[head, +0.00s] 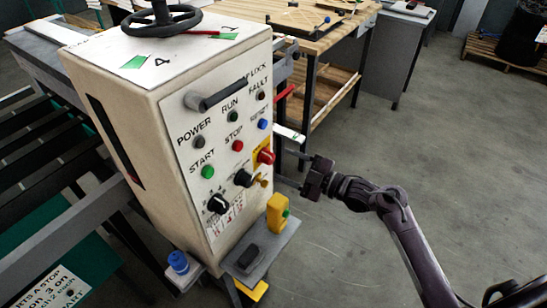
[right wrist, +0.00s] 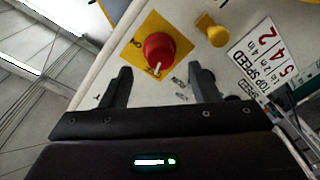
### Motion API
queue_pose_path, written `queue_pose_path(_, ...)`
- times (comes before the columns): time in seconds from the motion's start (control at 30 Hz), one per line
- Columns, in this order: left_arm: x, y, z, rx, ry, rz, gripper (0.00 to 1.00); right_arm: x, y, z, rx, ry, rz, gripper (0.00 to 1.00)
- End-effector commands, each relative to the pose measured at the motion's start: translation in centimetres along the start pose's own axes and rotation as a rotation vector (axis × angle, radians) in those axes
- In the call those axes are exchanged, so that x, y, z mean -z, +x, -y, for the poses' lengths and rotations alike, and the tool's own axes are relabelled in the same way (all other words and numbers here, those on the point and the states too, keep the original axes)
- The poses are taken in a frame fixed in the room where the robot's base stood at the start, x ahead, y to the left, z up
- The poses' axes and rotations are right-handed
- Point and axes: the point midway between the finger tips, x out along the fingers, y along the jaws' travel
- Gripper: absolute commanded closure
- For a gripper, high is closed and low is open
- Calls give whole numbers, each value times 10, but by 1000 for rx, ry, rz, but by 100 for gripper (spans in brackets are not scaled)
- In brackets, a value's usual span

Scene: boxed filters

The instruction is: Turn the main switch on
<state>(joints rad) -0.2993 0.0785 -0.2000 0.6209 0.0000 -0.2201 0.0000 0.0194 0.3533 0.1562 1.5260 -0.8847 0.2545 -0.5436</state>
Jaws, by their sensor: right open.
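A red rotary knob (head: 265,156) on a yellow plate sits at the right edge of the control panel (head: 222,135). It looks like the main switch, though its label is not readable. In the right wrist view the red knob (right wrist: 158,49) has a short white mark toward its lower edge, on the yellow plate (right wrist: 180,31). My right gripper (head: 283,168) is open and empty, just right of the panel. In the right wrist view its fingertips (right wrist: 160,72) point at the panel, either side of the knob's line and apart from it. My left gripper is not in view.
A brass-coloured knob (right wrist: 212,31) is close beside the red one. The panel also has a black selector (head: 243,178), a dial (head: 218,203), buttons, lamps and a bar handle (head: 215,93). A yellow box (head: 277,213) stands on a shelf below.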

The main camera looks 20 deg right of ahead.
Motion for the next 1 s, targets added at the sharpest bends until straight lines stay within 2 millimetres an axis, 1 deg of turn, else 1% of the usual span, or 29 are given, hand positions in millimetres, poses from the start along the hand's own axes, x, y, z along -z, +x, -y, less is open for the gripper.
queue_pose_path(0.03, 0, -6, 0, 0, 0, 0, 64, 2, 10, -4, -3, 3, -1, 44)
queue_pose_path(0.1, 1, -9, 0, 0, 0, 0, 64, 2, 21, -3, -3, 2, -1, 44)
queue_pose_path(0.2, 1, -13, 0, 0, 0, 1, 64, 2, 35, -3, -3, 2, 0, 44)
queue_pose_path(0.3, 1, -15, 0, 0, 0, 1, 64, 1, 45, -2, -2, 2, 2, 44)
queue_pose_path(0.43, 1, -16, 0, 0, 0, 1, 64, 0, 50, -1, -1, 0, 3, 44)
queue_pose_path(0.67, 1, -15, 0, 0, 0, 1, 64, 0, 50, 0, 0, 0, 3, 44)
queue_pose_path(0.9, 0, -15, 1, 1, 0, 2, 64, 0, 50, 1, 1, 1, 3, 76)
queue_pose_path(0.97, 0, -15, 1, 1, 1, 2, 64, -1, 50, 1, 2, 1, 3, 84)
queue_pose_path(1.0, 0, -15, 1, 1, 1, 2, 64, -1, 50, 1, 2, 2, 4, 84)
